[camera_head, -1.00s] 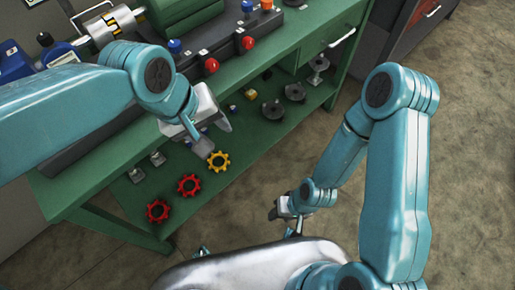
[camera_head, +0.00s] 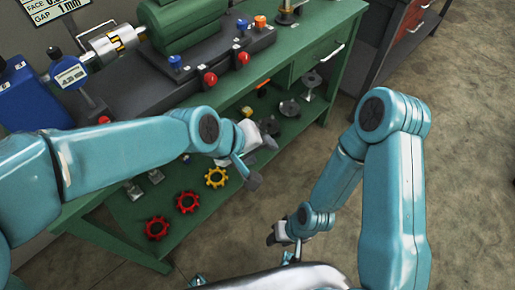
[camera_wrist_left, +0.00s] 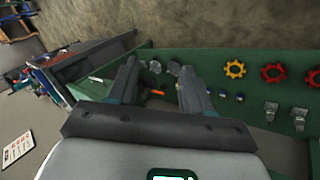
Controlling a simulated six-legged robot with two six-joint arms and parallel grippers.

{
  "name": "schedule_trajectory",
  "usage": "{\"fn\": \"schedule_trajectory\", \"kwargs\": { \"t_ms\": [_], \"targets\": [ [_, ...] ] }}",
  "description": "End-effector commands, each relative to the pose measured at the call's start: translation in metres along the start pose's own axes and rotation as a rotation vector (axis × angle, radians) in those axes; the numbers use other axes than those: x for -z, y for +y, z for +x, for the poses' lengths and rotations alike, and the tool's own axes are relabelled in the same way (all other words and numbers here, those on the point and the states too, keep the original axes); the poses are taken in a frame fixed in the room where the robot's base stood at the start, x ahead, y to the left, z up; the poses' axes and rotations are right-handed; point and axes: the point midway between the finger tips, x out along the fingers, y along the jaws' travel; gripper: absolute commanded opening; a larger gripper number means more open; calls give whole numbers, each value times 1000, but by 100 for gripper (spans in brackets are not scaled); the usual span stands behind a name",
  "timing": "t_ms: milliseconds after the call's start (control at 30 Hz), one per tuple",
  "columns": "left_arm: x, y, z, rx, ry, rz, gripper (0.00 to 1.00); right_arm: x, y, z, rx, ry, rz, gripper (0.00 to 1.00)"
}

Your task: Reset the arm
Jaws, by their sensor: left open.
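My right gripper (camera_head: 284,246) hangs low over the floor at the lower middle of the head view, right of the bench. Its small fingers look apart, with nothing seen between them.
Red gears (camera_head: 157,228) and a yellow gear (camera_head: 215,177) lie on the lower shelf. Grey round parts (camera_head: 289,108) are farther right on it. A black machine base with red knobs (camera_head: 243,58) stands on the bench. The floor (camera_head: 470,130) at right is clear.

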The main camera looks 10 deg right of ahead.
Motion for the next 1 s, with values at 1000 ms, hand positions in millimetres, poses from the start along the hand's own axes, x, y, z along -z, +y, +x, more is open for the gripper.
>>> {"fn": "schedule_trajectory", "kwargs": {
  "t_ms": [1000],
  "targets": [
    [-146,-347,106,313,-297,-417,50,0,0,0,0,0,0,43]
  ]
}}
